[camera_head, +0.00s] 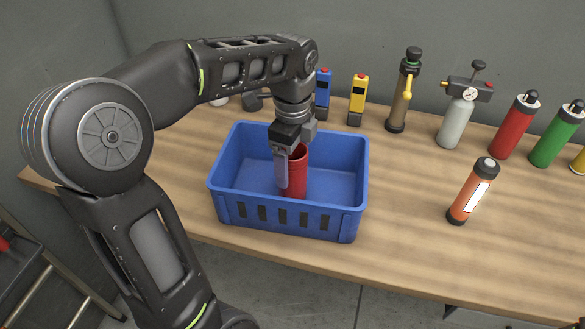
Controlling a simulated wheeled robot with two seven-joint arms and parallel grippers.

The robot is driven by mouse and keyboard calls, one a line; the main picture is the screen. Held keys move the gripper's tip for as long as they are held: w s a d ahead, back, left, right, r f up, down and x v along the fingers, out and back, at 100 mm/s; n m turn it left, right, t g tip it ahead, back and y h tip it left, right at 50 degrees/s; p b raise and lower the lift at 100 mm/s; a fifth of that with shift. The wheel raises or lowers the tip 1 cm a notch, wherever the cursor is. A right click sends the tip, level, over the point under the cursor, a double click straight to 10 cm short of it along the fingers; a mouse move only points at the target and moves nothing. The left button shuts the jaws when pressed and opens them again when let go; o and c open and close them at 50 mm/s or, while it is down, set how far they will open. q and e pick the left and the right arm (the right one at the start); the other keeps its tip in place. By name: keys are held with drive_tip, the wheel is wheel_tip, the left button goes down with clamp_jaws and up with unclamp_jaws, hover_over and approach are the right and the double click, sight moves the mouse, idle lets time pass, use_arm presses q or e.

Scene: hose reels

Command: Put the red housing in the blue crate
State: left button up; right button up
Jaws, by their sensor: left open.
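The red housing (297,174) is a red cylinder standing about upright inside the blue crate (237,210). The crate sits on the wooden table near its front edge. My left gripper (289,175) reaches down into the crate from above. Its jaws are open around or right beside the housing; one grey finger shows in front of it, and the other finger is hidden. Whether the housing rests on the crate floor is partly hidden by the front wall. My right gripper is not in view.
Behind the crate stand blue and yellow devices (357,100), a dark pump-like tool (402,95) and a grey gas bottle (456,118). Red (513,127) and green cylinders (556,137) stand at right. An orange flashlight (472,192) stands right of the crate, with bare table between.

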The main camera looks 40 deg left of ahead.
use_arm(q)
wheel_tip(320, 180, up, 9)
drive_tip(key=p, duration=0.3)
drive_tip(key=shift+r+p, duration=0.15)
drive_tip(key=shift+p, duration=0.15)
